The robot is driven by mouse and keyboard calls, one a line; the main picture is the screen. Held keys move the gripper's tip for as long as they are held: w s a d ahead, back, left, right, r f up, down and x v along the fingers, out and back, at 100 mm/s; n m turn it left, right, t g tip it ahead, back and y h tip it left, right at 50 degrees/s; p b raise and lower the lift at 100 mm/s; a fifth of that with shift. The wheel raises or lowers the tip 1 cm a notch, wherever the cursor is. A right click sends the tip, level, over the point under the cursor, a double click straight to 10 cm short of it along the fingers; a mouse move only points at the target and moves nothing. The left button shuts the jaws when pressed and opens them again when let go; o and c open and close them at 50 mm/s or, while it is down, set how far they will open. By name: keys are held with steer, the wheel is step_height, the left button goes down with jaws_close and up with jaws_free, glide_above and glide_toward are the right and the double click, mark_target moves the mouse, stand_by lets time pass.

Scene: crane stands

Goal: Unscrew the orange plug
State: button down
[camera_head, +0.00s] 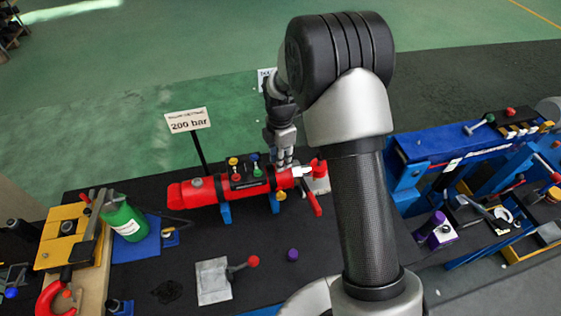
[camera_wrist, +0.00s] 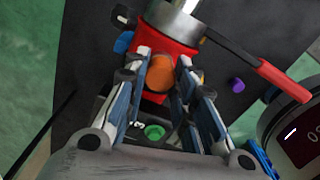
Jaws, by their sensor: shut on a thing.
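The orange plug (camera_wrist: 160,73) sits on the red cylinder body (camera_wrist: 178,50) in the wrist view, between my fingers. My gripper (camera_wrist: 167,68) is shut on it, with one finger on each side. In the head view my gripper (camera_head: 282,160) points down onto the right end of the red cylinder (camera_head: 205,190). The plug cannot be made out there, as my fingers hide it. Whether its thread is engaged cannot be seen.
A green cap (camera_wrist: 155,131) lies below the plug in the wrist view. A red lever (camera_wrist: 283,78) and a round gauge (camera_wrist: 300,140) are at right. In the head view a 200 bar sign (camera_head: 188,120) stands behind the cylinder; a purple cap (camera_head: 292,255) lies in front.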

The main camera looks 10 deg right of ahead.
steer(key=shift+w, duration=0.1)
steer(key=n, duration=0.5)
steer(key=shift+r, duration=0.1)
steer(key=n, duration=0.5)
stand_by(0.3)
steer(key=c, duration=1.2)
jaws_free()
steer(key=shift+c, duration=0.2)
